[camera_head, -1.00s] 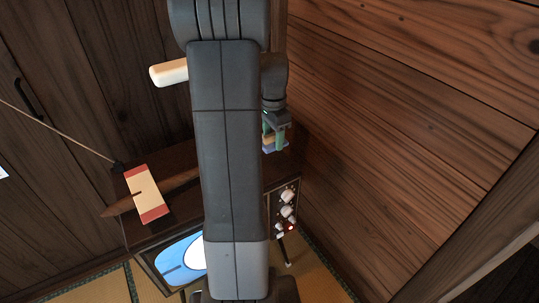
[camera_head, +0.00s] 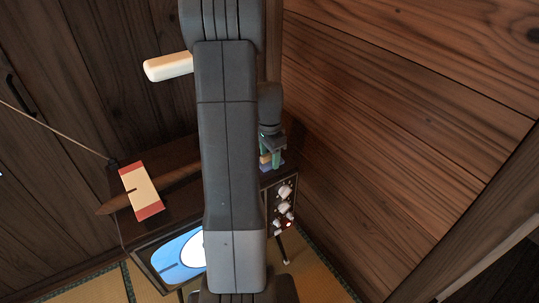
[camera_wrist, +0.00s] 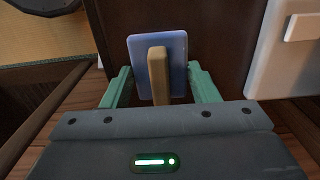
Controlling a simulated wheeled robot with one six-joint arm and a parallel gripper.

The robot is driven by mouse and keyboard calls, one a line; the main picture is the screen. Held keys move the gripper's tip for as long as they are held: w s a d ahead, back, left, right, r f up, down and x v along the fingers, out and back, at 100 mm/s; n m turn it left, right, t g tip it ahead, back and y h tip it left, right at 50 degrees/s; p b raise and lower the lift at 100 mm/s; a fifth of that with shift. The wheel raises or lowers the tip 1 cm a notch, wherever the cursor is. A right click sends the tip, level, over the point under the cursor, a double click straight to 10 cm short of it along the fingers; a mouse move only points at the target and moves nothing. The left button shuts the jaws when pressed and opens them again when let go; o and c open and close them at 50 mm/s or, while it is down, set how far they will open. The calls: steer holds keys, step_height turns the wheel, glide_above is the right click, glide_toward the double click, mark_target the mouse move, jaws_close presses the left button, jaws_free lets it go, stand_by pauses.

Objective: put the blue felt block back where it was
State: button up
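The blue felt block (camera_wrist: 177,60) is a flat blue slab with an upright wooden grip (camera_wrist: 158,76) in the wrist view. My gripper (camera_wrist: 159,88) has its two green fingers apart, one on each side of the block, with clear gaps between them and the wooden grip. In the head view, my gripper (camera_head: 270,153) points down at the back right of the television cabinet (camera_head: 180,219). A little of the blue block shows low by the fingers there. I cannot tell whether the block's underside touches the cabinet top.
A cream and red card (camera_head: 141,190) and a long brown pointed piece (camera_head: 177,175) lie on the cabinet's left. A taut cord runs to its back left corner. The plank wall (camera_head: 400,130) stands close to the right. My own arm hides the cabinet's middle.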

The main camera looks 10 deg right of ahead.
mark_target(269, 154)
steer(key=o, duration=0.4)
steer(key=shift+r, duration=0.1)
step_height(269, 154, up, 12)
steer(key=p, duration=0.2)
stand_by(0.4)
step_height(269, 154, down, 12)
steer(key=shift+r+b, duration=0.1)
steer(key=shift+b, duration=0.8)
steer(key=shift+r+p, duration=0.3)
steer(key=shift+r, duration=1.8)
